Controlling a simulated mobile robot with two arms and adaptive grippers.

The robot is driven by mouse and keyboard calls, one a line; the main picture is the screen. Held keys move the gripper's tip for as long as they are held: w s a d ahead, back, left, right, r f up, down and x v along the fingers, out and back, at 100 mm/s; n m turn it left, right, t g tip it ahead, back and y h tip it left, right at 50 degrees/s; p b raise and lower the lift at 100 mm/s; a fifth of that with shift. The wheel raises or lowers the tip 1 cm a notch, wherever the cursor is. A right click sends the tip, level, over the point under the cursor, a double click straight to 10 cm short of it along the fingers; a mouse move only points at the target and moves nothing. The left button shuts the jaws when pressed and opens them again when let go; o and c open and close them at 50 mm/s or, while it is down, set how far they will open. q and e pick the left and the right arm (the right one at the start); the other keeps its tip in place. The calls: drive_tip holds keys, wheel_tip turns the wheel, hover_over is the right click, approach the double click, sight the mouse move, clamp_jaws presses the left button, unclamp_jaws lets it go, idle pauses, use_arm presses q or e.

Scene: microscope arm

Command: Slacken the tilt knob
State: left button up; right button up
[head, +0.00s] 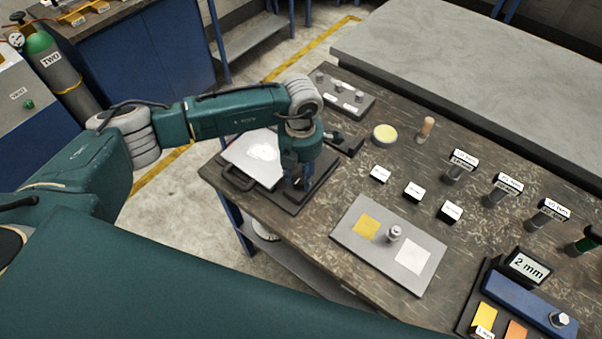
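My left gripper (299,178) points down over a dark stand (290,207) at the left edge of the workbench. A tilted pale plate (258,156) and a dark handle (234,178) show beside it on the left. A small black part (340,139) sticks out to the right behind the gripper. I cannot make out the tilt knob; my wrist and gripper cover the middle of the stand. The fingers are small and dark against the stand, so their opening and any contact are unclear. My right gripper is not in view.
The workbench (312,226) carries a grey plate with yellow and white squares (347,237), small white labels, several labelled posts, a yellow disc (384,133) and a block with small knobs (340,103). A blue device marked 2 mm (527,267) stands front right.

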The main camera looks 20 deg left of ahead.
use_arm(q)
drive_tip(key=shift+d, duration=0.1)
drive_tip(key=c, duration=0.3)
drive_tip(key=shift+c, duration=0.2)
